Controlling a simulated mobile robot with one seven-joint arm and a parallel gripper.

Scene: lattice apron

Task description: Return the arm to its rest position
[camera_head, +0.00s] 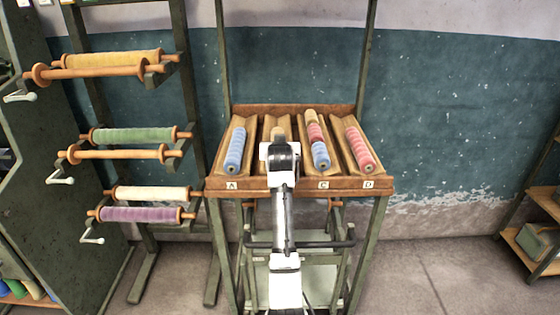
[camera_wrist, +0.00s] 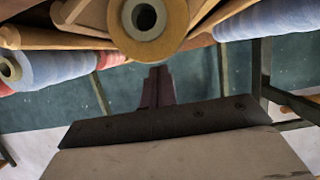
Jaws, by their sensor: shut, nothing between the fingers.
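My gripper (camera_wrist: 158,72) is shut and empty in the wrist view, its dark fingers together just below the end of a yellow spool (camera_wrist: 155,16). I cannot tell whether they touch. In the head view my white and black arm reaches up to the front of the tilted wooden rack (camera_head: 255,183), and the fingers are hidden behind my wrist. My wrist covers the front of the trough between A and C; a bit of yellow spool (camera_head: 278,133) shows above it.
Trough A holds blue spools (camera_head: 235,150), C holds yellow, red and blue spools (camera_head: 320,154), and D holds red spools (camera_head: 360,150). A stand with thread rollers (camera_head: 133,135) and cranks is at left. A shelf (camera_head: 545,204) is at far right. Floor right of the rack is clear.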

